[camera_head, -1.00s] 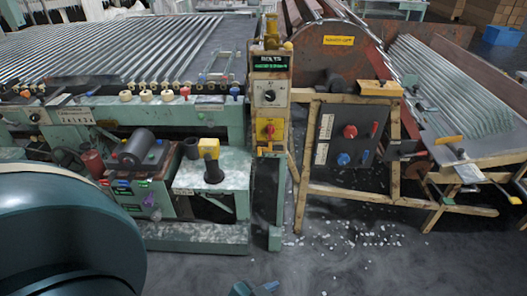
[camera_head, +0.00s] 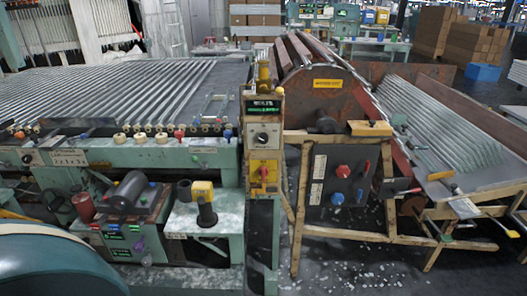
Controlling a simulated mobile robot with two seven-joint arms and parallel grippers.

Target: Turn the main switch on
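A red rotary switch (camera_head: 264,172) sits on a yellow plate on the narrow pale green control post in the middle of the head view. Above it on the same post are a white dial plate with a dark knob (camera_head: 263,137) and a display with green text (camera_head: 263,106). The switch's exact setting is too small to read. To the right, a dark panel (camera_head: 330,190) in a wooden frame carries another red knob (camera_head: 343,171) and a blue knob (camera_head: 337,198). Neither of my grippers is in view, and nothing is seen touching the switch.
A green machine bench (camera_head: 135,153) with rows of glass tubes lies left of the post. A console with a dark cylinder (camera_head: 132,195) and a yellow-topped black handle (camera_head: 205,205) stands in front. White shards litter the floor at right. A large teal rounded shape fills the lower left.

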